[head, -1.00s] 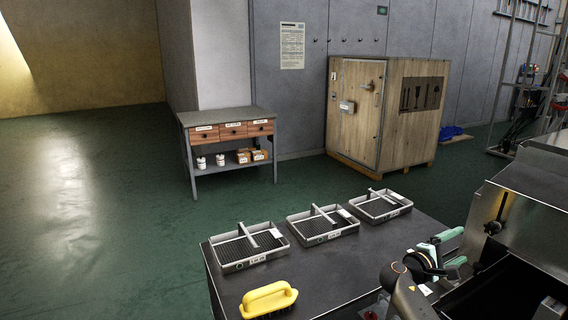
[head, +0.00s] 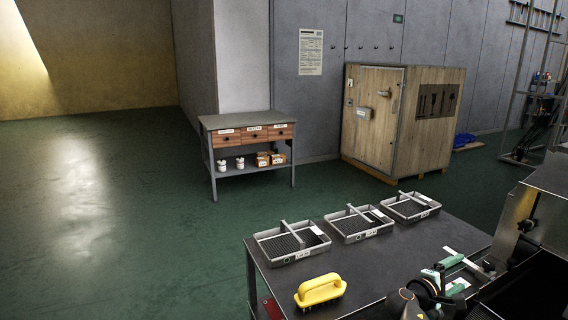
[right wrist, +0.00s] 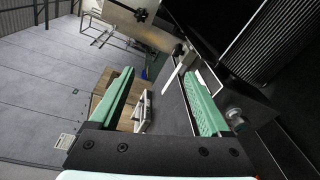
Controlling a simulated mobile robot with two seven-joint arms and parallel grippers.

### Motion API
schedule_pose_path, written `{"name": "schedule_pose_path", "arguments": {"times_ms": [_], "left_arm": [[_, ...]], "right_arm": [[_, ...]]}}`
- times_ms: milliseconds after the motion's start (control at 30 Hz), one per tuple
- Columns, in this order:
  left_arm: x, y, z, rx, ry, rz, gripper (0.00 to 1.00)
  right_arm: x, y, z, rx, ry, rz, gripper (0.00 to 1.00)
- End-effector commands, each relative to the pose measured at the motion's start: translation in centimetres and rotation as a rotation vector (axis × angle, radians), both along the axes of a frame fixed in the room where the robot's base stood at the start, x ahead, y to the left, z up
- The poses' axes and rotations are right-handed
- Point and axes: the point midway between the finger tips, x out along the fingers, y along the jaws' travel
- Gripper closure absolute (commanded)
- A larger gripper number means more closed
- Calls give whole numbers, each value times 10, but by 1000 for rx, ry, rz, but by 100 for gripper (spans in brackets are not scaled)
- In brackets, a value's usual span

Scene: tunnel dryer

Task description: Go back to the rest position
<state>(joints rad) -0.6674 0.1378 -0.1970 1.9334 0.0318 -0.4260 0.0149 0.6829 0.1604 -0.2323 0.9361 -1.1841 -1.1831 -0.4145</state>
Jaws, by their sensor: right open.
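My right gripper (head: 452,274) shows at the lower right of the head view, above the right part of the dark table (head: 364,270). In the right wrist view its two green fingers (right wrist: 160,105) stand wide apart with nothing held between them. A grey tray and part of the table show beyond the fingers. My left gripper is in neither view.
Three grey trays (head: 257,239), (head: 328,222), (head: 387,203) stand in a row on the table. A yellow-handled brush (head: 320,289) lies at the front. A metal machine (head: 548,200) stands close at right. A workbench (head: 236,122) and wooden cabinet (head: 376,137) stand behind. Floor at left is clear.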

Motion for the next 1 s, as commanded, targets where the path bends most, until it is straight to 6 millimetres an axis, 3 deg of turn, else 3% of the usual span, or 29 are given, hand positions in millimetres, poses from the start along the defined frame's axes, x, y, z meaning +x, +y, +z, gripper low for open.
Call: {"name": "schedule_pose_path", "arguments": {"times_ms": [267, 400, 500, 600, 733, 900, 1000], "left_arm": [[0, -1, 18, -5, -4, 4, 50], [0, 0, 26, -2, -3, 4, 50], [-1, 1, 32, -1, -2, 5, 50], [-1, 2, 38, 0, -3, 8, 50], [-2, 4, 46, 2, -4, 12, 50], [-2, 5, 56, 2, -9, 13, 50], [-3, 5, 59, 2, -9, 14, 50]], "right_arm": [[-47, 55, -119, 357, 3, 183, 19], [-95, 99, -176, 616, -17, 259, 19], [-135, 133, -206, 810, -43, 291, 19], [-179, 166, -223, 1008, -79, 302, 19], [-237, 207, -229, 1264, -143, 281, 19], [-300, 247, -212, 1553, -248, 213, 19], [-324, 260, -198, 1669, -304, 169, 19]]}}
